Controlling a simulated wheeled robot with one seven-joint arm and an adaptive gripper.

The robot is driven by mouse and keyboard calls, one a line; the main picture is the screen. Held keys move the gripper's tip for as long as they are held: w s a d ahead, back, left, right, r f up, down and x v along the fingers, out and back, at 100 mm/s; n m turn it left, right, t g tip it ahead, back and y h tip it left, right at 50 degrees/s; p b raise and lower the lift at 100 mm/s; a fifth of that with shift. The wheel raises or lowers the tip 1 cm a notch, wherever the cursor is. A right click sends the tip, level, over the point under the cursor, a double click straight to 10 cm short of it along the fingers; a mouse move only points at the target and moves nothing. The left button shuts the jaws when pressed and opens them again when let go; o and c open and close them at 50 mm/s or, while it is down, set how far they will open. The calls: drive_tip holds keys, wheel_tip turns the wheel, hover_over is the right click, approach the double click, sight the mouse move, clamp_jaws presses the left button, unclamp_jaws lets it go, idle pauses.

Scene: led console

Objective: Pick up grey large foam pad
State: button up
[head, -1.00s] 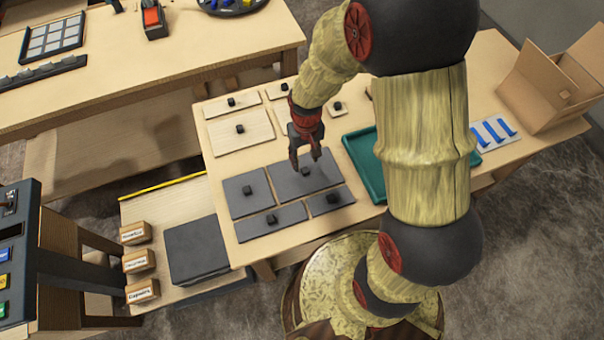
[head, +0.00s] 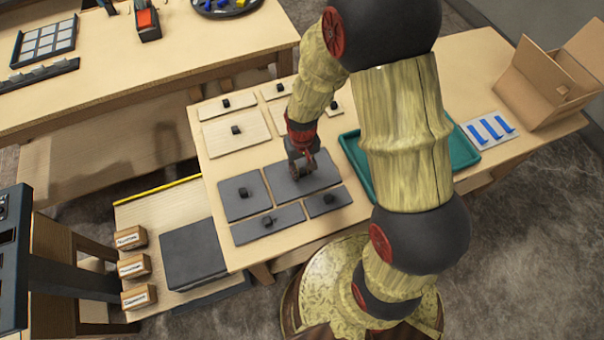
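The grey large foam pad (head: 322,178) lies flat on the wooden table, the biggest of a group of dark grey pads with black knobs. My gripper (head: 302,173) is down over the middle of this pad, where its knob is. The fingers hide the knob, and I cannot tell whether they are closed on it or only around it. The pad appears to rest on the table.
Smaller grey pads (head: 240,204) lie close to the left and in front. Pale wooden pads (head: 225,141) with knobs lie behind. A green tray (head: 350,157) is just right, partly behind my arm. An open cardboard box (head: 530,90) stands far right.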

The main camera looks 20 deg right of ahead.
clamp_jaws()
drive_tip(key=shift+r, duration=0.1)
idle(0.3)
